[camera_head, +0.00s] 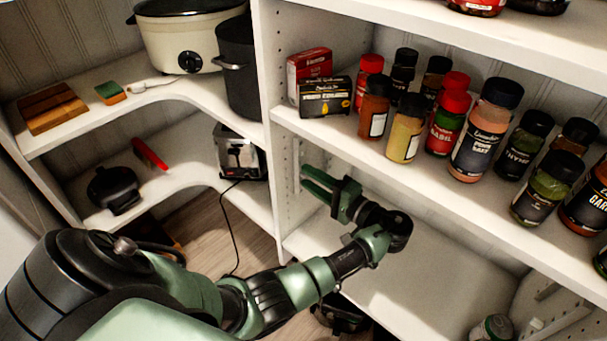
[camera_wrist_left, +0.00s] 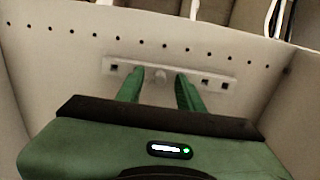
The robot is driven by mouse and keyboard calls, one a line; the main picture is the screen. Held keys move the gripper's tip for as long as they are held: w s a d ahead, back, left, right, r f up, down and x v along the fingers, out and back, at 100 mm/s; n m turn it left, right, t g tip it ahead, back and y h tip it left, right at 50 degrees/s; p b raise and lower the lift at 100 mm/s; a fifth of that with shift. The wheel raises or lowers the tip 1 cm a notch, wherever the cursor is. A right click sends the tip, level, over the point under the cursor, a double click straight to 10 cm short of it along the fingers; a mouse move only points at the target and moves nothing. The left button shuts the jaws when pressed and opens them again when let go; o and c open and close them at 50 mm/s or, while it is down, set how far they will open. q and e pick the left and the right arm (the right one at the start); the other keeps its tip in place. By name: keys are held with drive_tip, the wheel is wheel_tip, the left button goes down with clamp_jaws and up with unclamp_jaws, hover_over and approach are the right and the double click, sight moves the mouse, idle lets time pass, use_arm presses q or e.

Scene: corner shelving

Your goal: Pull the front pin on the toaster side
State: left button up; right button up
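A white strip (camera_wrist_left: 213,80) with square dark holes near its ends is fixed to the white side panel (camera_wrist_left: 60,62). A small pale round knob, likely the pin (camera_wrist_left: 161,74), shows at the strip's middle. My left gripper (camera_head: 304,176) reaches toward this panel below the spice shelf. Its two green fingers are apart, and in the left wrist view its tips (camera_wrist_left: 160,73) lie on either side of the knob, with a gap visible. I cannot tell whether they touch the strip. The toaster (camera_head: 240,155) stands on a corner shelf beyond the panel. My right gripper is not in view.
Several spice jars (camera_head: 474,130) and small boxes (camera_head: 325,95) stand on the shelf (camera_head: 440,182) above my left gripper. The lower shelf (camera_head: 400,280) is mostly clear, with a can (camera_head: 492,328) at its right. A row of peg holes runs above the strip.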

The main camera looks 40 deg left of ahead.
use_arm(q)
clamp_jaws()
idle(1.2)
drive_tip(key=shift+d, duration=0.1)
drive_tip(key=shift+s+d, duration=0.2)
drive_tip(key=shift+d, duration=2.7)
